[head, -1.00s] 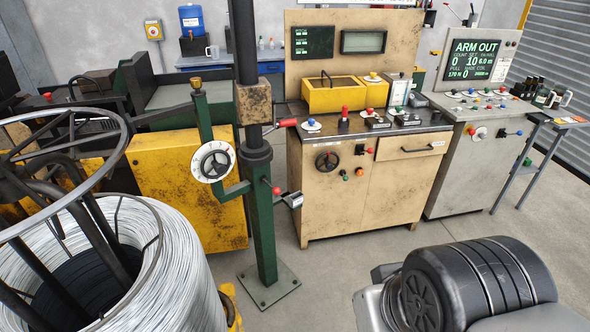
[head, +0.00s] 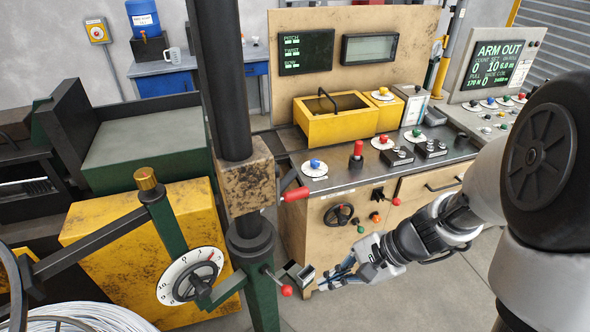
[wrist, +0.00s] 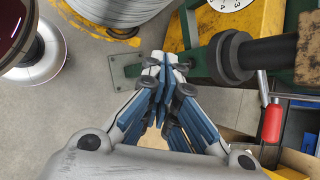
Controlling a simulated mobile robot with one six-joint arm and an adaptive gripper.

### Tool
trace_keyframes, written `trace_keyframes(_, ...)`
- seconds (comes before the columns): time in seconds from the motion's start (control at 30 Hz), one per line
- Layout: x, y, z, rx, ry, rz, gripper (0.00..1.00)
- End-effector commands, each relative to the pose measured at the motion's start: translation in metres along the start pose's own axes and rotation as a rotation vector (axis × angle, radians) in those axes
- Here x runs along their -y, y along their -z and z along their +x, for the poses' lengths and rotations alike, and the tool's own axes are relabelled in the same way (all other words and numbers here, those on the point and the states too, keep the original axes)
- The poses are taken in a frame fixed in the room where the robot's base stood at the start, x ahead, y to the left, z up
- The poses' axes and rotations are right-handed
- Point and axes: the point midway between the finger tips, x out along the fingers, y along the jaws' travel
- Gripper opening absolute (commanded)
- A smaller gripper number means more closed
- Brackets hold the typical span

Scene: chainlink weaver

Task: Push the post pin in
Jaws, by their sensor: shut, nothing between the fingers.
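The green and black post (head: 227,100) stands left of centre in the head view, with a worn tan block (head: 245,178) around it. A red-handled pin (head: 295,194) sticks out to the right of the block; how deep it sits cannot be told. It seems to be the red handle (wrist: 272,122) at the right of the wrist view. Lower on the post is a small lever with a red ball (head: 286,290). My gripper (head: 322,284) is low, right of the post, below the red handle and apart from it. In the wrist view my gripper (wrist: 166,62) is shut and empty.
A numbered dial (head: 190,276) on a crank arm stands left of the post. A tan cabinet (head: 310,225) with a handwheel and knobs is close behind my gripper. A yellow bin (head: 310,118) sits on its top. A wire coil (wrist: 110,8) lies beyond the gripper.

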Motion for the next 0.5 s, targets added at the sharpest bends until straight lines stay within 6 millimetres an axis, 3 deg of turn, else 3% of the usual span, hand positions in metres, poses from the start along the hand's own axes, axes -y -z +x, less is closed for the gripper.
trace_keyframes(0.1,-0.001,0.038,0.026,0.066,0.076,0.266,0.00)
trace_keyframes(0.3,-0.012,0.091,0.061,0.122,0.180,0.606,0.00)
trace_keyframes(0.5,-0.022,0.116,0.079,0.138,0.225,0.758,0.00)
